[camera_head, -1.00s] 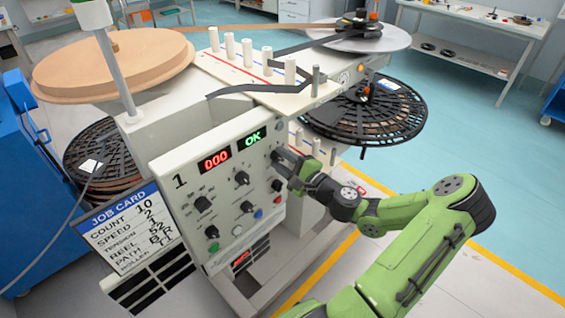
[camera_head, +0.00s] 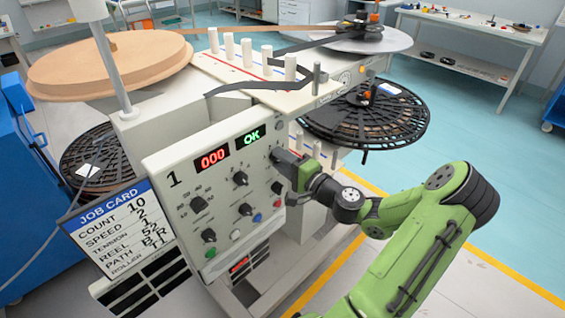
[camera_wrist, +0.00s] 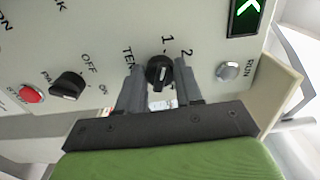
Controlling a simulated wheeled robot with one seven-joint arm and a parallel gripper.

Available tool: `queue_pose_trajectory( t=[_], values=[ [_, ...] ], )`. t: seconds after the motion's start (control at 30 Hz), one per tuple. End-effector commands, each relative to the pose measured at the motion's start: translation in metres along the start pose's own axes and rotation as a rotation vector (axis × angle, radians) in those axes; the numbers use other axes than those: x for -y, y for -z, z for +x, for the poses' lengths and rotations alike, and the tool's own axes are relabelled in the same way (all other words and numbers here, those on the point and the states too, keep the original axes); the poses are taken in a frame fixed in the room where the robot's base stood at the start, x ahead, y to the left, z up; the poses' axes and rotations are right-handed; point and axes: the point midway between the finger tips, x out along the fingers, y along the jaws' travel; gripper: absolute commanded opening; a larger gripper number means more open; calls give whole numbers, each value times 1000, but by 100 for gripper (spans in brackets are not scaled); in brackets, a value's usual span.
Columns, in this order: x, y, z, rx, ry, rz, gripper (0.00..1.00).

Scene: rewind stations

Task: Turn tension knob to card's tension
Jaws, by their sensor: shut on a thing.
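The tension knob (camera_wrist: 158,73) is black and round and sits on the panel under the printed marks 1 and 2 in the wrist view. Its label is partly hidden, with "TEN" readable. My gripper (camera_wrist: 160,85) is shut on this knob, one finger on each side. In the head view my gripper (camera_head: 281,160) is at the right edge of the control panel (camera_head: 188,178) and hides the knob. The job card (camera_head: 118,228) hangs at the panel's lower left. Its tension row appears to read 1, in small print.
Other black knobs, such as one at the panel's left (camera_head: 198,204), and coloured buttons sit nearby. The displays read 000 (camera_head: 212,160) and OK (camera_head: 250,138). A black reel (camera_head: 400,125) stands behind my gripper.

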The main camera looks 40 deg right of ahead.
Motion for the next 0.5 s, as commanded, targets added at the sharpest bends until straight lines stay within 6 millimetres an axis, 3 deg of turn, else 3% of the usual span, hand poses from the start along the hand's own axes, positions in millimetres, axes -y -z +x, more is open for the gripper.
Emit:
queue_pose_trajectory(
  t=[0.27,0.3,0.47,0.5],
  values=[
    [-1,0,0,1,-5,-2,5],
    [-2,0,0,1,-5,-2,37],
    [-1,0,0,1,-4,-1,61],
    [-1,0,0,1,-3,-1,61]
  ],
)
